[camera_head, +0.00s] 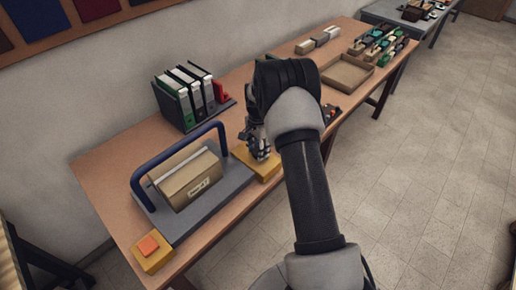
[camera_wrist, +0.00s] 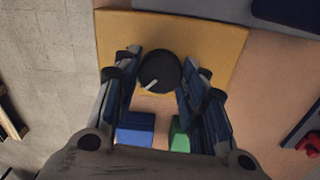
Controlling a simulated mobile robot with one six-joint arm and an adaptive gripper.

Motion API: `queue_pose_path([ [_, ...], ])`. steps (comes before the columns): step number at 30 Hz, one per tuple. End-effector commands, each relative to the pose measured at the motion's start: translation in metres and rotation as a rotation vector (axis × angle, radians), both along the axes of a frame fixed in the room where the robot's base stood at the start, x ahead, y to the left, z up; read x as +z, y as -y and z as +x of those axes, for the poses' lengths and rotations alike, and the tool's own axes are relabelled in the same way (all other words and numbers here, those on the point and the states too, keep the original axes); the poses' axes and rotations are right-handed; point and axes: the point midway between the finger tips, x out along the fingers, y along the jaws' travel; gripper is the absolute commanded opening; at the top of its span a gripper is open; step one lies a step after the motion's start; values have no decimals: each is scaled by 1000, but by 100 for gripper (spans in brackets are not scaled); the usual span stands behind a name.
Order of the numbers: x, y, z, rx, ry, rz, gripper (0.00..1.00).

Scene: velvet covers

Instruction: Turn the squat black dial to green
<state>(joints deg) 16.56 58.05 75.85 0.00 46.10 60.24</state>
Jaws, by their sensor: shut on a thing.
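The squat black dial (camera_wrist: 160,68) sits on a yellow box in the wrist view. Its short white mark points to the lower left, roughly toward the blue patch (camera_wrist: 135,127). A green patch (camera_wrist: 180,136) lies to the right of the blue one. My gripper (camera_wrist: 166,64) has one finger on each side of the dial and is shut on it. In the head view my gripper (camera_head: 262,150) reaches down onto the yellow box (camera_head: 266,171); the dial is hidden there by my gripper.
A grey press with a blue handle (camera_head: 142,168) and a cardboard box (camera_head: 188,178) stand left of the yellow box. An orange button (camera_head: 149,245) is at the near corner. Binders (camera_head: 190,95) stand behind. An empty tray (camera_head: 347,73) lies to the right.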

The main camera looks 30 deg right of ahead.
Motion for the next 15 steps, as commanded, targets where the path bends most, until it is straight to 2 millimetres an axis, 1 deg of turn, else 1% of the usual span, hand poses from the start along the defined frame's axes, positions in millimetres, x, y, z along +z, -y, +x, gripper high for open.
queue_pose_path([
  [7,1,0,0,-116,2,-1,15],
  [15,1,0,0,-164,2,-1,15],
])
